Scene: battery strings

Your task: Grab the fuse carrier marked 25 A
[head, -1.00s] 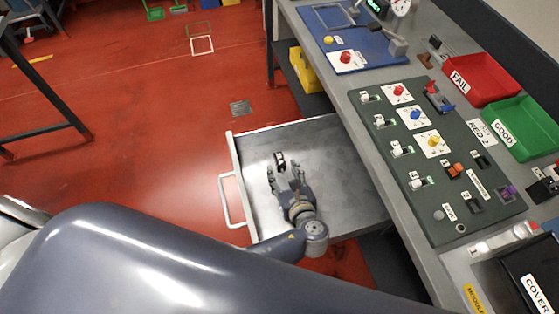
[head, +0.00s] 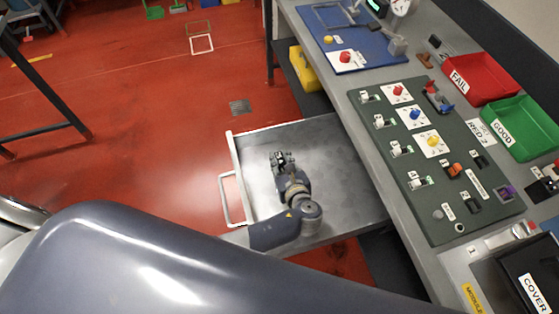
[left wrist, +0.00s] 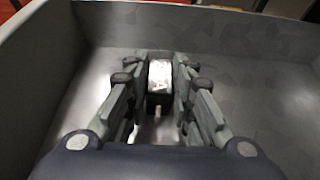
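A small black fuse carrier (left wrist: 160,98) with a pale label on its top shows in the left wrist view, inside the drawer (head: 345,195). The lettering on the label is too washed out to read. My left gripper (head: 282,158) reaches down into the drawer. Its two fingers (left wrist: 161,80) stand one on each side of the carrier, close against it, and appear shut on it. I cannot tell whether the carrier is lifted off the drawer floor. In the head view the fingers hide most of it. My right gripper is in neither view.
The rest of the drawer floor is bare. The bench to the right carries a green panel (head: 453,205) with switches, a blue board (head: 372,55), a red FAIL tray (head: 480,75) and a green GOOD tray (head: 520,125). The drawer's white handle (head: 224,202) faces left.

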